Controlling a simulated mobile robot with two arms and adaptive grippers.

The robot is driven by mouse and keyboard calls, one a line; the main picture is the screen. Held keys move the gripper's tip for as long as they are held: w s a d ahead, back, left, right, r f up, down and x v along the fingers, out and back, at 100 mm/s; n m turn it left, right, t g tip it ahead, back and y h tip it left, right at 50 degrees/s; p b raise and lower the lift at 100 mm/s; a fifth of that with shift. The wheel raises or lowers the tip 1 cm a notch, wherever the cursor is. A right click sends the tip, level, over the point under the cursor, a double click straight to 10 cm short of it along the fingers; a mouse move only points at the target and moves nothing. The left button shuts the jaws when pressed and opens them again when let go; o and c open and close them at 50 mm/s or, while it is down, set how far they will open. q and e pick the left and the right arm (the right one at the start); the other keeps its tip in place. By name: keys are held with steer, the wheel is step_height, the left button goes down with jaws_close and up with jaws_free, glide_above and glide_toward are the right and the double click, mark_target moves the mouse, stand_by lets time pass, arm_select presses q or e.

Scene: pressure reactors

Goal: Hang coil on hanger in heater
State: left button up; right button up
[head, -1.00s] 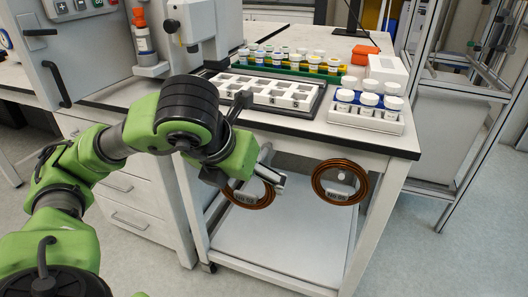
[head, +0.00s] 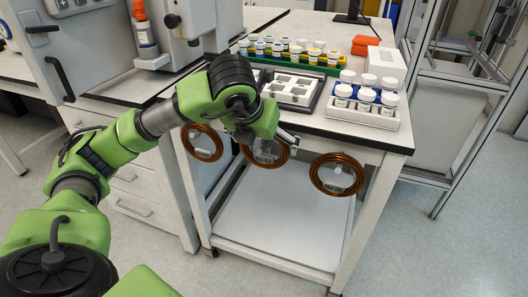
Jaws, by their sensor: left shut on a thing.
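My left gripper (head: 284,138) is shut on the middle copper-brown coil (head: 268,161), a ring with a pale label, at the front of the white bench. The arm and gripper hide part of this coil and its upper rim. A second coil (head: 313,180) is to the right, below the bench's front edge. A third coil (head: 188,143) is to the left, near the bench's left leg. What supports these two is not clear. I cannot make out the heater's hanger. My right gripper is not in view.
A white rack of capped bottles (head: 366,118) stands near the bench's right front corner. A tray with white inserts (head: 292,90) and rows of vials (head: 275,58) lie behind it. A grey cabinet with a black handle (head: 58,78) is at the left. The lower shelf (head: 280,225) is bare.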

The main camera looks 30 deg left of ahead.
mark_target(264, 155)
arm_select(q)
step_height(264, 155, down, 3)
steer(key=shift+r, duration=0.1)
steer(key=shift+s, duration=0.1)
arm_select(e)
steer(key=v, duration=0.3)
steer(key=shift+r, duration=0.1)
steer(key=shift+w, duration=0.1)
arm_select(q)
steer(key=shift+f+b, duration=0.3)
steer(key=shift+b, duration=0.1)
steer(key=o, duration=0.8)
steer(key=shift+o, duration=0.9)
